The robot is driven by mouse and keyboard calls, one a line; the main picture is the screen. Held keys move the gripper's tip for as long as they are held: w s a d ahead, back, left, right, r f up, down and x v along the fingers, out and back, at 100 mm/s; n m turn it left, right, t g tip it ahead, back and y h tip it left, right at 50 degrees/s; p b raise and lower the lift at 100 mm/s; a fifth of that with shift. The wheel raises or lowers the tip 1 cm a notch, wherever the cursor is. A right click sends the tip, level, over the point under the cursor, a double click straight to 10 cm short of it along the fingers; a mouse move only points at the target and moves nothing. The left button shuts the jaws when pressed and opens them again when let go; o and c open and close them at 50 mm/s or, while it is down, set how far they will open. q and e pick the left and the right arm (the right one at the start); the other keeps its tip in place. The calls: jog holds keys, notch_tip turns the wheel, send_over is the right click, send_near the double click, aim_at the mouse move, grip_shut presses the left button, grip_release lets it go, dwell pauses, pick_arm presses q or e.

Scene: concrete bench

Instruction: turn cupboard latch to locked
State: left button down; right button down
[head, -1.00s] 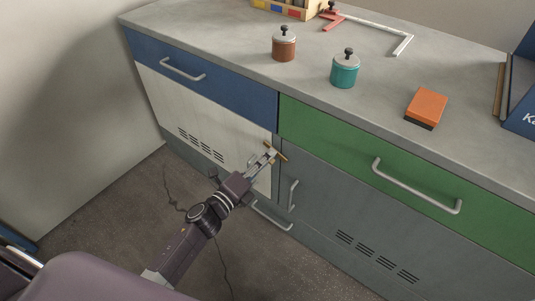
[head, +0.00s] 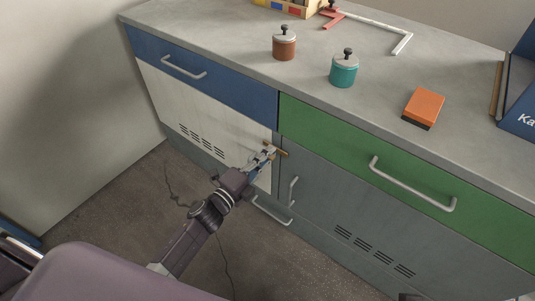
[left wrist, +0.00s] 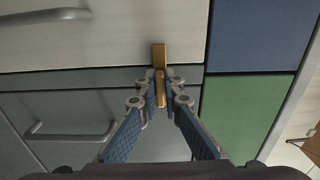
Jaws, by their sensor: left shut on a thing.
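The brass cupboard latch (head: 281,152) sits at the seam between the white cupboard door (head: 205,118) and the grey door (head: 335,185), just below the drawers. In the left wrist view the latch bar (left wrist: 159,54) crosses the gap from the white door onto the grey door side. My left gripper (head: 268,151) is shut on the latch. In the left wrist view its fingertips (left wrist: 161,88) flank the bar, which partly hides between them.
Handles stand out from the blue drawer (head: 185,70), the green drawer (head: 412,185) and the grey door. On the bench are a brown jar (head: 284,45), a teal jar (head: 343,70) and an orange block (head: 424,106). The floor in front is mostly clear, with a thin cable.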

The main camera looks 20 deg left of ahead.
pick_arm(q)
jog(key=c, duration=2.1)
grip_release()
jog(key=v, duration=1.2)
